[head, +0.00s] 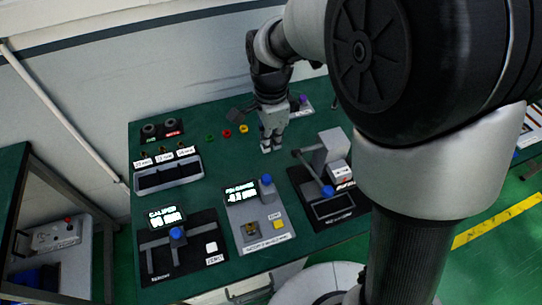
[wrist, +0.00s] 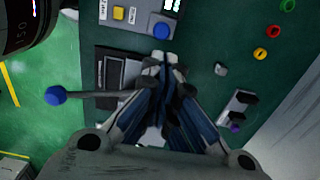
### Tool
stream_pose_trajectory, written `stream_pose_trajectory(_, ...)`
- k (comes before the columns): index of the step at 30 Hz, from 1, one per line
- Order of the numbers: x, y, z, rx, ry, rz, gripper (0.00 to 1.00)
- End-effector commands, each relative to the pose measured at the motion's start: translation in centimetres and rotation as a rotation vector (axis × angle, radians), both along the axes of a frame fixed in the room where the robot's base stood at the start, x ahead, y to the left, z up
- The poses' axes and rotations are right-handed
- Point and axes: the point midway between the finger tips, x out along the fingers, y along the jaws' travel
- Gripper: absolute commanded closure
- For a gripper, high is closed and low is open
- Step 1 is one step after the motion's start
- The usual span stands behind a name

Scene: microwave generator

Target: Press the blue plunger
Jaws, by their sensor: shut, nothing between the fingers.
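Several blue knobs show, and I cannot tell for certain which one is the plunger. One round blue knob (head: 266,180) sits at the upper right of the grey middle device (head: 249,211) with a display; it also shows in the wrist view (wrist: 161,30). A blue ball (head: 328,191) ends the lever of the right device (head: 325,207); it also shows in the wrist view (wrist: 55,95). A third blue knob (head: 177,234) is on the left black device. My gripper (head: 266,148) points down, shut and empty, behind the middle device; its fingertips (wrist: 162,58) show just below the round knob in the wrist view.
The lever post (head: 327,148) of the right device stands to the right of my gripper. Green, red and yellow rings (head: 227,133) lie on the green table at left of it. Bare table lies between.

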Motion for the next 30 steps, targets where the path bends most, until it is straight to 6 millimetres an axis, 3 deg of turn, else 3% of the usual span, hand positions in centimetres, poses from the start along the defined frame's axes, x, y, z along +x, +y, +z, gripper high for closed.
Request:
stream_pose_trajectory(18, -0.1, 0.0, -11.8, -0.001, 0.005, 0.001, 1.00)
stream_pose_trajectory(24, -0.1, 0.0, -13.3, -0.001, 0.002, 0.001, 1.00)
stream_pose_trajectory(30, -0.1, 0.0, -13.5, -0.001, 0.002, 0.001, 1.00)
